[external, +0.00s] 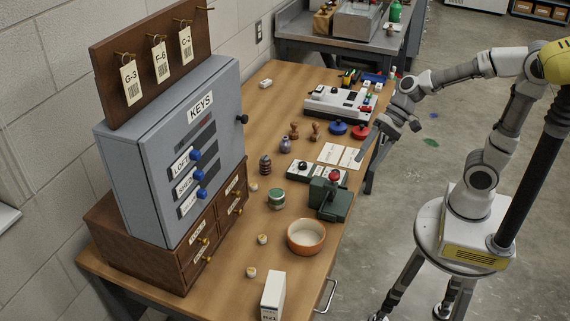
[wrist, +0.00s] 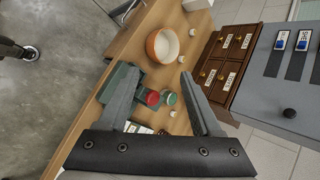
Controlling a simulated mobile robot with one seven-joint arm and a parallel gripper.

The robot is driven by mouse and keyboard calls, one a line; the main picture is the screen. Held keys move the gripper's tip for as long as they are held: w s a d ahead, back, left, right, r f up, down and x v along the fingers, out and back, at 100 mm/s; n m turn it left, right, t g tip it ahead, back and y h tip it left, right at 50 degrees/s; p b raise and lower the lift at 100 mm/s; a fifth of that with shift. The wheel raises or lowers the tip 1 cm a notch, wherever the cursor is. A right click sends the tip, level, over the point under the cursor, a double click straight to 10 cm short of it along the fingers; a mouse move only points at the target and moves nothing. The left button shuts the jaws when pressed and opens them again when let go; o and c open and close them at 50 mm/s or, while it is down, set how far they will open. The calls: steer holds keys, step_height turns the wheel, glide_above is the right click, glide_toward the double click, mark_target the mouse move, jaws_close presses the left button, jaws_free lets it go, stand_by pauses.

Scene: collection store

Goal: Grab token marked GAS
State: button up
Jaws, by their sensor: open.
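Several small pale round pieces with brass-coloured edges stand on the wooden desk in front of the drawer cabinet: a near one (external: 251,272), a middle one (external: 263,239) and a far one (external: 253,187). Small pale pieces also show in the wrist view, one (wrist: 192,32) beside the bowl and another (wrist: 172,114) nearer my gripper. No GAS marking is readable on any of them, so I cannot tell which is the token. My gripper (external: 388,142) is open and empty, over the desk's right edge; its spread fingers (wrist: 156,78) frame the desk in the wrist view.
An orange-rimmed bowl (external: 306,237), a green press (external: 329,198) with a red knob, a green-and-white jar (external: 276,199) and a white box (external: 272,296) crowd the near desk. The grey KEYS cabinet (external: 220,140) stands on the wooden drawers (external: 205,250), along the wall.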

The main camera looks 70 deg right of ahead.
steer(key=w+f+m+t, duration=0.1)
steer(key=w+m, duration=0.2)
steer(key=w+f+m+t+y+b, duration=0.1)
steer(key=w+f+m, duration=0.1)
steer(key=w+m, duration=0.1)
steer(key=w+f+m+t+y, duration=0.1)
steer(key=w+f+m, duration=0.1)
steer(key=w, duration=0.3)
steer(key=shift+w+d+m+b, duration=0.2)
steer(key=shift+d+m+b, duration=0.15)
steer(key=shift+m, duration=0.35)
steer(key=w+d+f+m+t, duration=0.2)
steer(key=w+d+f+m, duration=0.1)
steer(key=w+f+m, duration=0.15)
steer(key=m+t+h+b, duration=0.2)
steer(key=m+t+h, duration=0.1)
steer(key=m, duration=0.4)
glide_toward(255, 184)
steer(key=b+x, duration=0.2)
steer(key=x, duration=0.1)
steer(key=shift+w+a+r, duration=0.1)
steer(key=shift+w+a, duration=0.05)
steer(key=shift+w, duration=0.25)
steer(key=b+x, duration=0.1)
steer(key=x, duration=0.3)
steer(key=shift+a+f+b, duration=0.1)
steer(key=shift+f+b, duration=0.25)
steer(key=shift+w+a, duration=0.2)
steer(key=shift+w, duration=0.2)
jaws_close()
